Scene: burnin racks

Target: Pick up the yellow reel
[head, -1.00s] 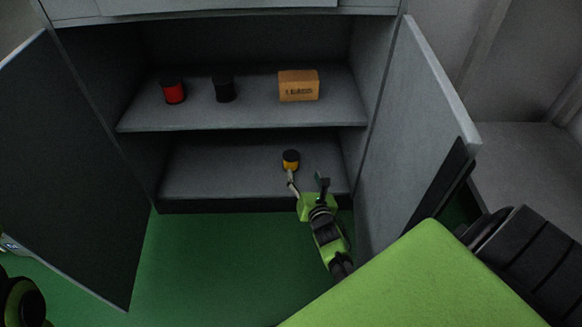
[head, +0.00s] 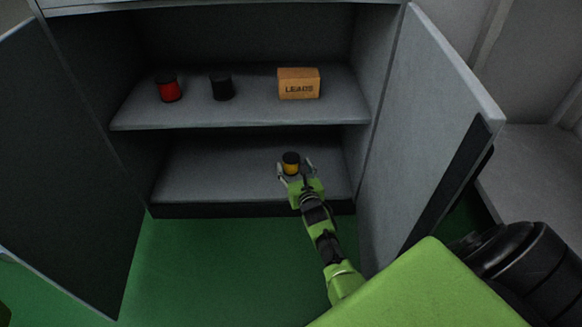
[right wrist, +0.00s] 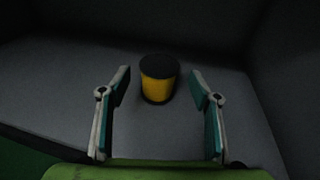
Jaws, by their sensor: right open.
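The yellow reel (head: 291,168) has a black top and stands upright on the cabinet's bottom shelf (head: 215,172), right of centre. It also shows in the right wrist view (right wrist: 158,82), ahead and between the lines of the fingers. My right gripper (head: 296,170) is open, with its fingers reaching in over the bottom shelf toward the reel. In the right wrist view the open fingers (right wrist: 159,87) sit either side of the reel's near side, with a gap on each side. My left gripper is not in view.
The upper shelf (head: 240,118) holds a red reel (head: 169,90), a black reel (head: 221,89) and a box marked LEADS (head: 299,87). The cabinet doors stand open at left (head: 60,170) and right (head: 425,130). The bottom shelf is bare left of the yellow reel.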

